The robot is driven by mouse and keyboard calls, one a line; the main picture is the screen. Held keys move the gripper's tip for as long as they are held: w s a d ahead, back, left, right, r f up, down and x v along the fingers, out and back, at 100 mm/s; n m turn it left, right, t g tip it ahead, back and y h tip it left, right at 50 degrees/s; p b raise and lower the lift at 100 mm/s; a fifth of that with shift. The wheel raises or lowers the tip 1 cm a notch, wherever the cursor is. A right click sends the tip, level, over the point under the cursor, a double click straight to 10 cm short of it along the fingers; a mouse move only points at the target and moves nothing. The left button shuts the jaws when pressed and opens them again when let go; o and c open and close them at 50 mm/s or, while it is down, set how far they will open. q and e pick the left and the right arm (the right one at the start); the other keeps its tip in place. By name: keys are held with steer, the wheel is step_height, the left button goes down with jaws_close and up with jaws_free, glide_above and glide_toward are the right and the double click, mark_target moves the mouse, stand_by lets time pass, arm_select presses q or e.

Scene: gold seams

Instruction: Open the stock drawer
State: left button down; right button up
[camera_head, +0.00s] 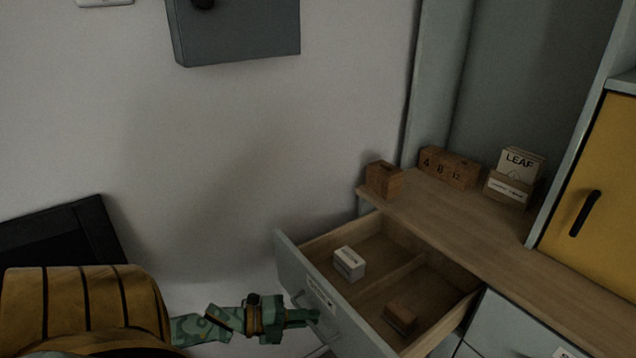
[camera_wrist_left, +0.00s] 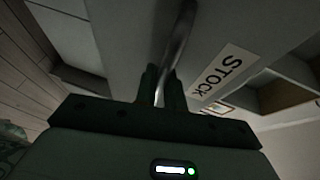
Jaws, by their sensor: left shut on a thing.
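The stock drawer (camera_head: 345,318) stands pulled out from under the wooden counter in the head view. Its inside shows, with a divider, a small white box (camera_head: 349,263) in one compartment and a small brown block (camera_head: 399,318) in the other. My left gripper (camera_head: 312,316) is at the drawer's front face. In the left wrist view its fingers (camera_wrist_left: 161,88) are shut on the metal bar handle (camera_wrist_left: 181,38), beside the label reading STOCK (camera_wrist_left: 222,75). My right gripper is not in view.
On the counter (camera_head: 455,218) stand a wooden block (camera_head: 384,179), numbered wooden blocks (camera_head: 449,167) and a LEAF card holder (camera_head: 514,178). A yellow cabinet door (camera_head: 597,185) is at right. A grey box (camera_head: 236,32) hangs on the wall. A black panel (camera_head: 62,238) is at left.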

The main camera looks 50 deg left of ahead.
arm_select(q)
steer(key=shift+s, duration=0.45)
steer(key=c, duration=1.8)
jaws_free()
